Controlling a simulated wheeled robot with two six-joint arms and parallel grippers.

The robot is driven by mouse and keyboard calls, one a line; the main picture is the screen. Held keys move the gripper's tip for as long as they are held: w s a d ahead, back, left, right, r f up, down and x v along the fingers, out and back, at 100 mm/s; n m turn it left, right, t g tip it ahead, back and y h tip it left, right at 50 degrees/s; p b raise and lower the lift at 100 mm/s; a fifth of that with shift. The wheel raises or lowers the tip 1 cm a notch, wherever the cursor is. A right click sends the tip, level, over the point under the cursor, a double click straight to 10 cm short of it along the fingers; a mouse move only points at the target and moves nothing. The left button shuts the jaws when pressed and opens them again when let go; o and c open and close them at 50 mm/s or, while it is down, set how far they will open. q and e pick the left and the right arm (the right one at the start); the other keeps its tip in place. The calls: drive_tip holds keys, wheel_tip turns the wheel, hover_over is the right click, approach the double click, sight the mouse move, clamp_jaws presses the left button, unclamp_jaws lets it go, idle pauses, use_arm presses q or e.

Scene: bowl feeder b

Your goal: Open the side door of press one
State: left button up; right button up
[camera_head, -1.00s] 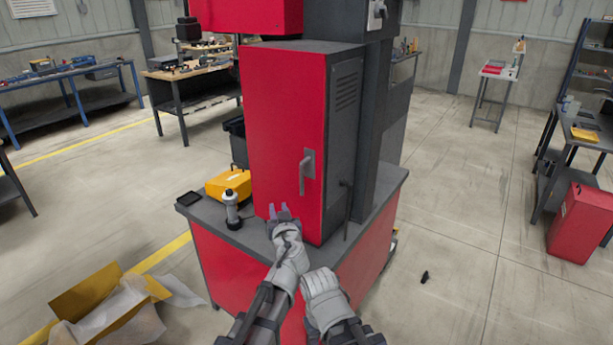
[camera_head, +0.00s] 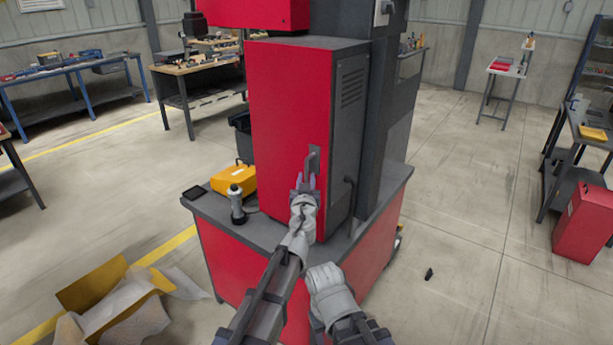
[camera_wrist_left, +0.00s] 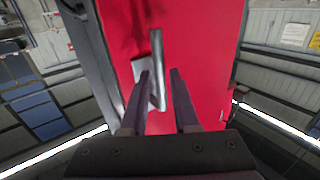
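The press's red side door (camera_head: 285,120) looks shut and stands upright on a bench. Its grey upright handle (camera_head: 314,157) is near the door's right edge. My left gripper (camera_head: 306,182) is at the lower part of the handle. In the left wrist view the left gripper (camera_wrist_left: 162,85) is open, and the handle (camera_wrist_left: 155,60) shows ahead, in line with the gap and nearer the left finger. I cannot tell whether they touch. My right gripper (camera_head: 328,285) is low beside the left forearm; its fingers cannot be made out.
The red and grey bench (camera_head: 245,265) carries a yellow box (camera_head: 234,180), a grey cylindrical part (camera_head: 236,200) and a flat black item (camera_head: 195,192) left of the door. An open cardboard box (camera_head: 95,290) lies on the floor at left. Floor at right is mostly clear.

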use_arm(q)
drive_tip(key=shift+w, duration=1.2)
clamp_jaws()
drive_tip(key=shift+s, duration=0.1)
idle(0.4)
